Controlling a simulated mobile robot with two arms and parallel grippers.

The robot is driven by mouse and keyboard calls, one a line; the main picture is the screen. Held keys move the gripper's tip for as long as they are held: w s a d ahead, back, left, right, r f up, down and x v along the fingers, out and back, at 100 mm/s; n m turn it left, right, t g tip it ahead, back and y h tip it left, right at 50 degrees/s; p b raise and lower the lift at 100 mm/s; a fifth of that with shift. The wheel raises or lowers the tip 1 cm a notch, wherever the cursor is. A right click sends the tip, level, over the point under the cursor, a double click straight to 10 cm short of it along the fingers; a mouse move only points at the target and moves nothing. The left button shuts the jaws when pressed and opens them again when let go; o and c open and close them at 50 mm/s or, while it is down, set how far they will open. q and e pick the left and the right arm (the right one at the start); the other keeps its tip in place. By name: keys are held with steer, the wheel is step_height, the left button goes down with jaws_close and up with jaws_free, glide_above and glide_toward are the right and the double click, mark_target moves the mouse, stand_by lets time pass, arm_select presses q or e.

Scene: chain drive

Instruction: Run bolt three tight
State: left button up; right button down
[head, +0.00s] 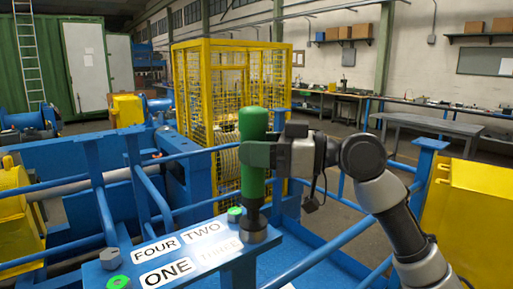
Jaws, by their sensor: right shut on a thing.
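My right gripper (275,155) comes in from the right and is shut on a green driver tool (252,185), held upright. The tool's dark socket end (252,222) points down at the right end of the blue plate, beside the label THREE (220,252). Bolt three is hidden by the socket or is the grey piece directly under it; I cannot tell how far it is seated. A grey hex bolt head (109,257) stands near FOUR. Green-marked heads show near TWO (234,213) and near ONE (119,282). My left gripper is not in view.
Blue rails and posts (105,205) stand around the plate. A yellow mesh cage (215,100) rises behind the tool. A yellow housing (470,215) is at right. A grey workbench (430,125) stands farther back.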

steer(key=shift+a+f, duration=0.1)
steer(key=shift+f, duration=0.25)
